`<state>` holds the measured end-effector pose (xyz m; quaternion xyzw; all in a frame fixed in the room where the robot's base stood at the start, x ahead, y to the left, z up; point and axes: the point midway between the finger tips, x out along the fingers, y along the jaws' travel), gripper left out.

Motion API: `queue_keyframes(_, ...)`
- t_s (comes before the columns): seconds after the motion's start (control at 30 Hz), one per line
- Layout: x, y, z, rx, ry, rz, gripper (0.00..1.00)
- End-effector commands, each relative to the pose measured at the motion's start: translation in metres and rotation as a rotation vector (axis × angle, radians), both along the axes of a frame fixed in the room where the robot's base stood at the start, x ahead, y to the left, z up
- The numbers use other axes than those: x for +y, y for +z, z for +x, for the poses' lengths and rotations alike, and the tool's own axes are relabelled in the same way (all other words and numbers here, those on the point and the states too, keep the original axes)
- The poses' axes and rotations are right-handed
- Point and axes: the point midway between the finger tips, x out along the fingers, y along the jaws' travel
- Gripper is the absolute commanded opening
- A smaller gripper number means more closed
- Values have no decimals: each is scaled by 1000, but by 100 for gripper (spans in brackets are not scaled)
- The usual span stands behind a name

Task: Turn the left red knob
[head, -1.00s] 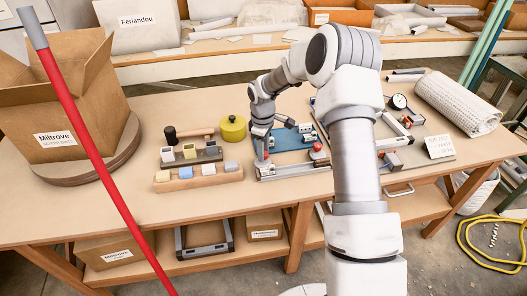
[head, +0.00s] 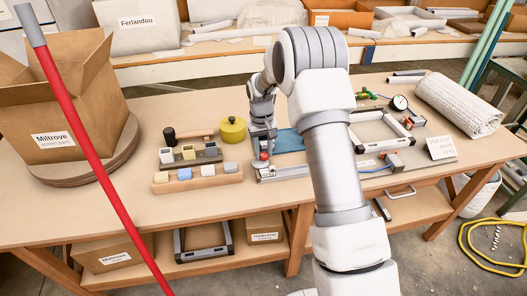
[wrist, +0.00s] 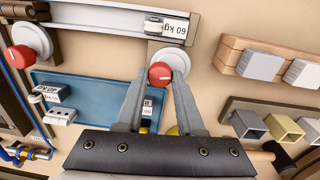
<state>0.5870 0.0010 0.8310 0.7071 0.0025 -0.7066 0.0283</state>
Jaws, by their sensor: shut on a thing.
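The left red knob (wrist: 160,74) sits on a round white base (wrist: 173,60) at the end of a metal rail. My gripper (wrist: 160,82) is shut on this knob, with one finger on each side. In the head view the knob (head: 264,156) shows just below my gripper (head: 263,150) at the bench's front side. A second red knob (wrist: 18,56), with a white line on its face, stands on its own white base at the left of the wrist view. In the head view my arm hides it.
A wooden block with cubes (head: 198,179) and a dark rack (head: 190,158) lie left of my gripper. A yellow tin (head: 233,129) stands behind them. A blue tray (head: 290,140) lies close behind the knob. Frames and a gauge (head: 398,102) are on the right.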

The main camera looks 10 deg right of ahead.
Motion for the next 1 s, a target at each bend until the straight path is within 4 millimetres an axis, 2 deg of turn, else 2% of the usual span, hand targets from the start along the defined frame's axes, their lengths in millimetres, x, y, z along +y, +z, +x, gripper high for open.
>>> queue_keyframes(0.4, 0, 0, 1, -1, -189, 0, 0)
queue_keyframes(0.97, 0, 0, 1, -1, -216, 0, 0)
queue_keyframes(1.0, 0, 0, 1, -1, -216, 0, 42)
